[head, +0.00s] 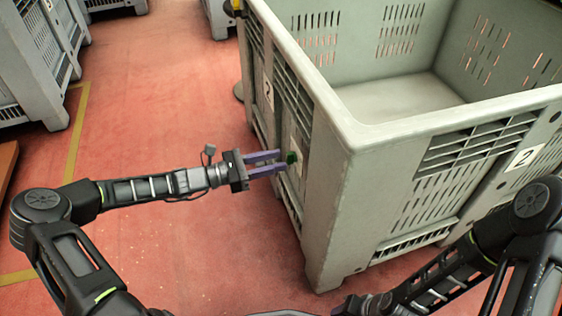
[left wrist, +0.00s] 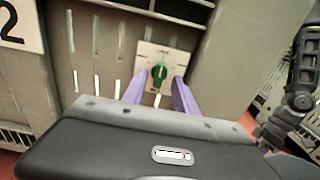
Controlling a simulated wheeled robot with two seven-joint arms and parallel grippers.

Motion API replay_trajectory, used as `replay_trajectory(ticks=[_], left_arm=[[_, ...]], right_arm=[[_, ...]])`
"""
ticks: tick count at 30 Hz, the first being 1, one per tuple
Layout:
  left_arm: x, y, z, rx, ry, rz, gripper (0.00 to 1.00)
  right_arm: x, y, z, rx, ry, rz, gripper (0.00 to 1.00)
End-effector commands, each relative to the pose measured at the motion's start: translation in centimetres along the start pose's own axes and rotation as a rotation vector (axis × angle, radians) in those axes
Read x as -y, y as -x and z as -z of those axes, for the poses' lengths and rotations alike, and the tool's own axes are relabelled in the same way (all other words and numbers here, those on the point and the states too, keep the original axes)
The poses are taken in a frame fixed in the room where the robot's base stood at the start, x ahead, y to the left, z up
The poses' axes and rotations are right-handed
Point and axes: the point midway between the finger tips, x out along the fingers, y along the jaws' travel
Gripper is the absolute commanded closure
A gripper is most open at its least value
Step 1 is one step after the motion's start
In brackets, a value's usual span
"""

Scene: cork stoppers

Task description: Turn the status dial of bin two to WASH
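The grey bin two (head: 345,190) stands on the right, with "2" labels on two sides. Its status dial is a green knob (head: 291,157) on a pale plate on the side facing left. In the left wrist view the knob (left wrist: 159,75) stands roughly upright on its plate (left wrist: 178,58). The plate's lettering is too small to read. My left gripper (head: 283,162) is open, its two purple fingers pointing at the dial. In the left wrist view the fingers (left wrist: 158,92) lie either side of the knob; I cannot tell whether they touch it. My right gripper is barely visible at the bottom edge.
The bin is open and its visible floor is empty. Other grey bins (head: 42,60) stand at the far left and back. The red floor (head: 165,100) left of bin two is clear, with yellow lines on it.

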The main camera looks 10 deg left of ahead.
Motion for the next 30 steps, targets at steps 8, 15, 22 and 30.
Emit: replay_trajectory(ticks=[8,15,22,30], left_arm=[[0.0,-2.3,0.0,0.000,0.000,-0.001,0.65],[0.0,-2.3,0.0,0.000,0.000,-0.001,0.67],[0.0,-2.2,0.0,0.000,0.000,-0.001,0.86],[0.0,-2.2,0.0,-0.001,0.000,-0.001,1.00]], right_arm=[[-0.2,-0.8,0.1,-0.004,0.000,0.000,0.64],[-0.2,-0.8,0.1,-0.004,0.000,0.000,0.64],[-0.2,-0.8,0.1,-0.004,0.000,0.000,0.64],[-0.2,-0.8,0.1,-0.004,0.000,0.000,0.64]])
